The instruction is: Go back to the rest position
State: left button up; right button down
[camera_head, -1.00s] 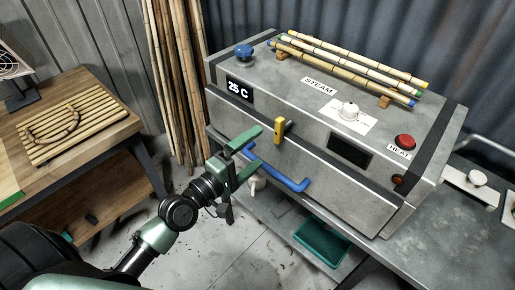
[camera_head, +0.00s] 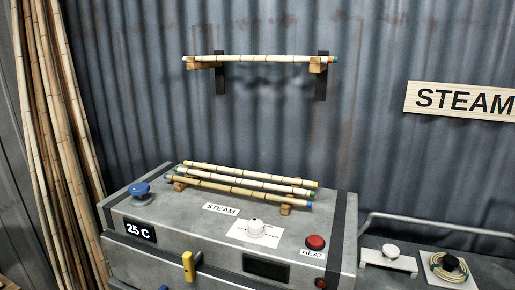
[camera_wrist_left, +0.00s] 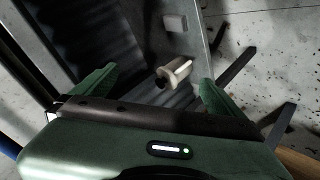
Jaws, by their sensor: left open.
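My left gripper (camera_wrist_left: 152,85) shows in the left wrist view with its two green fingers spread apart and nothing between them. Beyond the fingers is a pale knob-like fitting (camera_wrist_left: 174,72), apart from them. The left gripper and arm do not show in the head view now. The right gripper is in neither view. The steam box (camera_head: 210,256) stands at the bottom of the head view, with its yellow latch (camera_head: 188,266) at the lower edge. Most of its front is cut off.
Several bamboo poles (camera_head: 240,188) rest on wooden blocks on the box. Another pole (camera_head: 262,59) lies on a wall rack. Tall poles (camera_head: 60,140) lean at the left. A STEAM sign (camera_head: 462,102) hangs at the right, above a coil (camera_head: 450,266) and a white knob (camera_head: 390,250).

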pick_arm(q)
jog(key=s+f+m+g, duration=0.3)
jog(key=s+f, duration=0.5)
jog(key=f, duration=0.4)
jog(key=s+f+m+g+b, duration=0.1)
jog(key=s+f+m+g, duration=0.1)
jog(key=s+f, duration=0.4)
jog(key=s+d+f+m+g+y+b, duration=0.1)
jog(key=s+f, duration=0.4)
jog(key=s, duration=0.7)
jog(key=s+f+m+g+b, duration=0.1)
jog(key=s+f+m+g, duration=0.2)
jog(key=s, duration=0.6)
notch_tip(320, 180, down, 4)
jog(key=shift+s+d+r+m+g+y, duration=0.2)
jog(key=shift+s+d+m+g+y, duration=0.15)
jog(key=shift+m, duration=0.75)
jog(key=shift+w+a, duration=0.1)
